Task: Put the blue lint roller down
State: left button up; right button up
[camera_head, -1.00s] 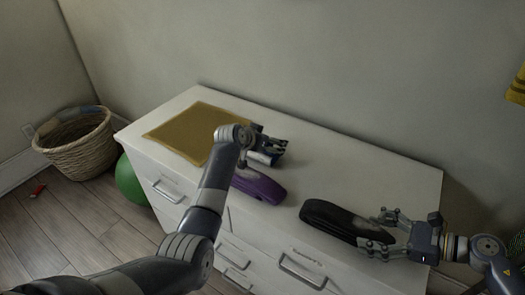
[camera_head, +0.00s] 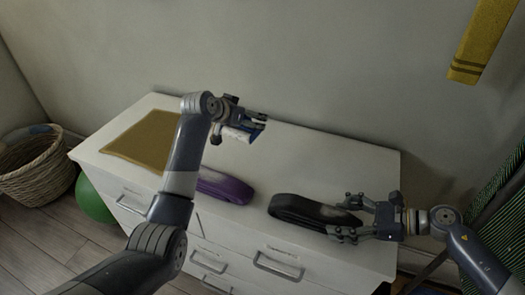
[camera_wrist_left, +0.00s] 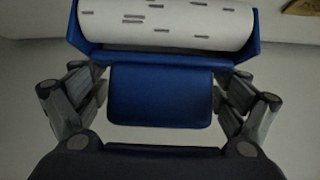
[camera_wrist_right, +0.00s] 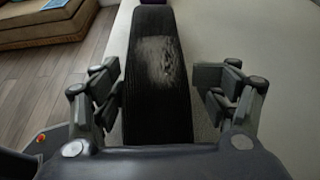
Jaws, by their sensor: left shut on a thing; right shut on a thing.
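The blue lint roller (camera_head: 237,134) has a white printed roll in a blue frame. My left gripper (camera_head: 254,122) is shut on it and holds it over the back part of the white dresser top (camera_head: 300,165). In the left wrist view the lint roller's blue part (camera_wrist_left: 160,95) lies between the fingers, with the white roll (camera_wrist_left: 165,25) beyond. My right gripper (camera_head: 345,218) is shut on a black band-like loop (camera_head: 300,211) at the dresser's right part. In the right wrist view the black loop (camera_wrist_right: 157,75) runs away between the fingers.
A purple band-like thing (camera_head: 225,187) lies on the dresser left of the black loop. A mustard cloth (camera_head: 142,142) covers the left end. A wicker basket (camera_head: 35,172) and green ball (camera_head: 92,203) are on the floor at left. Bare top shows behind the black loop.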

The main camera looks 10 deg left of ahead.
pick_arm(q)
jog(key=d+m+g+h, duration=0.1)
jog(key=d+m+h, duration=0.15)
jog(key=d, duration=0.95)
jog(key=shift+m, duration=0.35)
jog(key=f, duration=0.4)
jog(key=s+d+f, duration=0.1)
jog(key=f, duration=0.1)
jog(key=shift+f, duration=2)
jog(key=shift+s, duration=0.1)
jog(key=o, duration=0.9)
jog(key=shift+f, duration=0.15)
jog(key=shift+o, duration=0.2)
jog(key=v, duration=1.2)
jog(key=shift+r, duration=0.35)
